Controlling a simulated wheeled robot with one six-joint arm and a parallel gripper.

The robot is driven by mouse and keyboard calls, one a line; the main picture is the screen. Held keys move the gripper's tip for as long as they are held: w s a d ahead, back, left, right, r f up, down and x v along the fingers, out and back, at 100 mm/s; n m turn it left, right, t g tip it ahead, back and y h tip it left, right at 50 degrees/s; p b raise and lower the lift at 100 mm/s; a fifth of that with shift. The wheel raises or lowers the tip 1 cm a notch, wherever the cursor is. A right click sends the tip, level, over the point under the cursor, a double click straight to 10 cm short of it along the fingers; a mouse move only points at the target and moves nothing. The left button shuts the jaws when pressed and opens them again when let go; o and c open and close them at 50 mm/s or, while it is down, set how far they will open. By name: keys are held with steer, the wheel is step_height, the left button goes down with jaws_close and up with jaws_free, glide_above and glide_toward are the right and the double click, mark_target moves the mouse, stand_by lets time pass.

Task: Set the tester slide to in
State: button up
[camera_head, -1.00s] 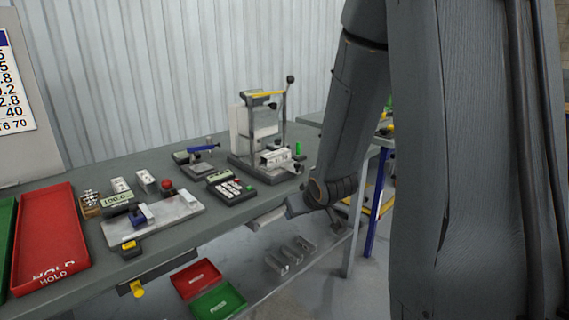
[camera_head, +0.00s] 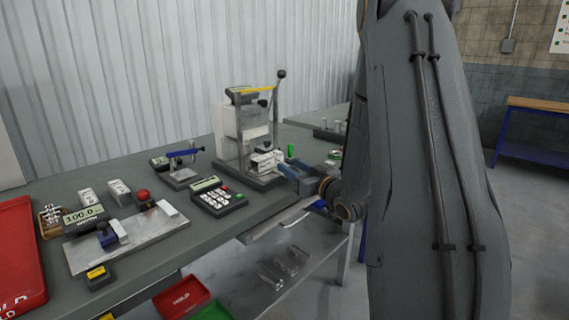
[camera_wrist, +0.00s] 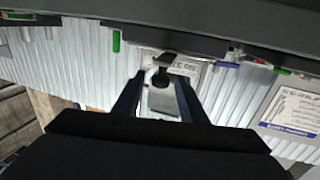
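The tester (camera_head: 240,122) is a white upright device with a tall lever, standing on a grey base on the workbench. Its slide (camera_head: 262,163) is a light metal block low on the front of the tester. In the wrist view, a black knob (camera_wrist: 162,79) stands at the end of a pale slide piece (camera_wrist: 163,101). My gripper (camera_wrist: 157,80) is open, its two fingers on either side of the knob with gaps visible. In the head view, my gripper (camera_head: 287,171) is at the tester's right front. Whether the fingers touch anything is hidden there.
A calculator-like keypad (camera_head: 219,197) lies left of the tester. A green cylinder (camera_head: 290,151) stands close to my gripper. A gauge plate (camera_head: 125,235) and a red tray (camera_head: 18,260) lie further left. The bench front between the keypad and plate is clear.

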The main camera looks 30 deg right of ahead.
steer(key=shift+w+a, duration=0.15)
steer(key=shift+w, duration=0.85)
steer(key=shift+w+a, duration=0.1)
steer(key=shift+w, duration=0.9)
jaws_close()
